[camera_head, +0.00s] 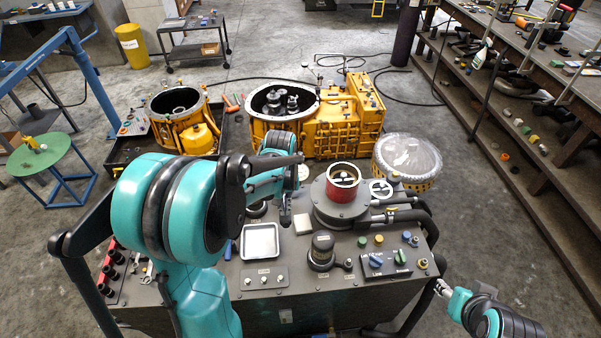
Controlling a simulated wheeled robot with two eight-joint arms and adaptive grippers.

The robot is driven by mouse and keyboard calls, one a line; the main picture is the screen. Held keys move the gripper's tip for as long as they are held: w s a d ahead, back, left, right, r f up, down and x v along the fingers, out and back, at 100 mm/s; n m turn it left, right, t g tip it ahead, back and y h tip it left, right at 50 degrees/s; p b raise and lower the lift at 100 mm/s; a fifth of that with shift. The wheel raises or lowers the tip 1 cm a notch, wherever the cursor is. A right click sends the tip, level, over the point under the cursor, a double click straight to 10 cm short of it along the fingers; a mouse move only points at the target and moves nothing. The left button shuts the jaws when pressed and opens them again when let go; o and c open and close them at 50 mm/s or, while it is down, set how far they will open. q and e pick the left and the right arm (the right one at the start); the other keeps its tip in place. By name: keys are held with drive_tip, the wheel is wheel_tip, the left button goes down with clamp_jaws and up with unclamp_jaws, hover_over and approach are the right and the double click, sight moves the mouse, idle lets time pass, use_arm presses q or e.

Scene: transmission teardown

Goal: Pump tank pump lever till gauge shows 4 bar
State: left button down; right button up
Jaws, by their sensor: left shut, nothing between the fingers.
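A grey machine bench (345,283) stands in front of me. On it is a round grey flange (322,212) with a red cylinder (341,191) and a white handwheel ring on top. A small pale round dial (303,173), perhaps the gauge, shows just past my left wrist; its reading is too small to tell. My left gripper (285,216) is shut and empty over the back of the bench, left of the flange. My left arm hides much of the bench's left side. I cannot make out the pump lever. My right gripper (441,288) is low, off the bench's right edge; its fingers are unclear.
A white tray (260,241), a dark capped cylinder (322,248) and a control box with knobs (385,262) are on the bench top. Black hoses (421,222) curve off its right side. Yellow transmission housings (345,118) stand behind. Shelving (500,90) runs along the right.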

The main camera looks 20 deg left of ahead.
use_arm(q)
drive_tip(key=shift+f, duration=0.1)
wheel_tip(320, 180, down, 8)
drive_tip(key=b, duration=0.7)
wheel_tip(320, 180, up, 8)
drive_tip(key=p, duration=0.6)
idle(0.5)
wheel_tip(320, 180, down, 8)
drive_tip(key=b, duration=0.7)
wheel_tip(320, 180, up, 8)
drive_tip(key=p, duration=0.6)
idle(0.4)
